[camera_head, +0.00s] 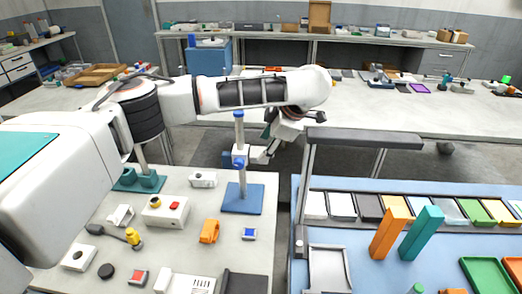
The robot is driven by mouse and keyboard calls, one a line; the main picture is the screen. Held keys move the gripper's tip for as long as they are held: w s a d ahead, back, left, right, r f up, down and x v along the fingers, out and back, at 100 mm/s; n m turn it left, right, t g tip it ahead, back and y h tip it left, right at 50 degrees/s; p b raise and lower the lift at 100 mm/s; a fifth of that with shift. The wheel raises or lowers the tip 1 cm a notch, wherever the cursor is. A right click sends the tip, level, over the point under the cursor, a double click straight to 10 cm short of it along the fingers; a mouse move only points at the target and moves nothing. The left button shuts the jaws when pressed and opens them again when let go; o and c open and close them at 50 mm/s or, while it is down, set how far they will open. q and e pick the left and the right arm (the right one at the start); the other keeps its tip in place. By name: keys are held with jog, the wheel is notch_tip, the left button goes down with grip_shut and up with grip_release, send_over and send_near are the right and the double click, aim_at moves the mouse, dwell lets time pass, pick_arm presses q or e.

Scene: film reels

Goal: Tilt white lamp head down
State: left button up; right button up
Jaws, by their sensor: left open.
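A blue post stand with a square blue base (243,198) stands at the back right of the white table. A small white head (239,153) with a blue knob sits partway up its post; I take it for the lamp head. My left arm reaches across from the left and bends down behind the post. My left gripper (265,154) is open just right of the white head. Whether a finger touches the head, and the head's exact tilt, I cannot tell. My right gripper is not in view.
Small parts, including an orange bracket (209,231) and a white box with a red button (166,213), lie on the white table. A dark overhead bar (370,141) spans the blue table at right. A gap separates the tables.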

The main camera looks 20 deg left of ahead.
aim_at(260, 152)
pick_arm(q)
jog(key=shift+x, duration=2.55)
jog(key=shift+w, duration=0.1)
jog(key=c, duration=1.1)
